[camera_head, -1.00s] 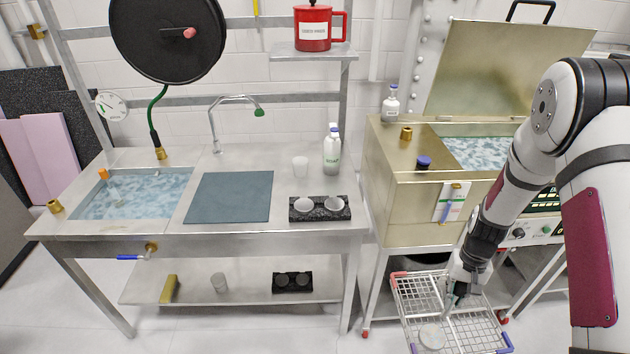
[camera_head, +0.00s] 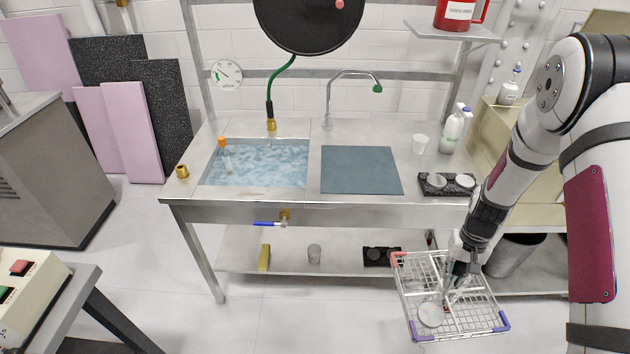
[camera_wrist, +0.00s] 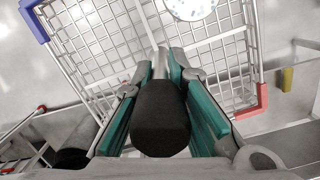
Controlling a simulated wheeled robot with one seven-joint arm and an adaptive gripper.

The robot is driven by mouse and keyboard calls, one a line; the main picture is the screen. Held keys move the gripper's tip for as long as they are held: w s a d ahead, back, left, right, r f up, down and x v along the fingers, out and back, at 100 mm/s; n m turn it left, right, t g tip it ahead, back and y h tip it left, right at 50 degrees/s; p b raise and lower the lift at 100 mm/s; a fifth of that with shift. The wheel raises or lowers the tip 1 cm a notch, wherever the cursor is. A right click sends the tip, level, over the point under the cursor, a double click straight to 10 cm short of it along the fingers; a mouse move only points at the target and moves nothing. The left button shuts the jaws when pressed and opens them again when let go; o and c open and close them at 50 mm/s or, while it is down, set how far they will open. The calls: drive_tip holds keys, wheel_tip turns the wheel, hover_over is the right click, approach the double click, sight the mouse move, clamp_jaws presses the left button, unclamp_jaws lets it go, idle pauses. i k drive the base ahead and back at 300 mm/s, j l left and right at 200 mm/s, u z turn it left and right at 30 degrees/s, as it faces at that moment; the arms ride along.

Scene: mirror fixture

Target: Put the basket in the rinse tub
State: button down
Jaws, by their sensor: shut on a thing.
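The wire basket (camera_head: 480,318) hangs from my gripper (camera_head: 456,272), in front of the sink bench's right end and apart from it. It has blue and red corner pieces, and a round pale disc (camera_head: 431,314) lies in it. In the wrist view, my gripper (camera_wrist: 160,105) is shut on the basket's handle, whose dark grip lies between the green-padded fingers; the basket's mesh (camera_wrist: 95,45) fills the far side. The rinse tub (camera_head: 255,165) is the water-filled basin at the left of the bench. An orange-topped item (camera_head: 222,143) stands at its left edge.
A blue-grey mat (camera_head: 361,170) lies right of the tub. A black holder with cups (camera_head: 447,184), a white cup (camera_head: 420,144) and bottles (camera_head: 452,130) stand farther right. A blue-handled valve (camera_head: 268,223) juts from the bench front. A control box (camera_head: 28,290) stands at the lower left.

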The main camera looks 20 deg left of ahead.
sight(274, 185)
drive_tip(key=k+j, duration=0.1)
drive_tip(key=j, duration=0.35)
drive_tip(key=k+j, duration=0.1)
drive_tip(key=j, duration=0.35)
drive_tip(key=k+j+u, duration=0.1)
drive_tip(key=j, duration=0.3)
drive_tip(key=k+j, duration=0.1)
drive_tip(key=j, duration=0.35)
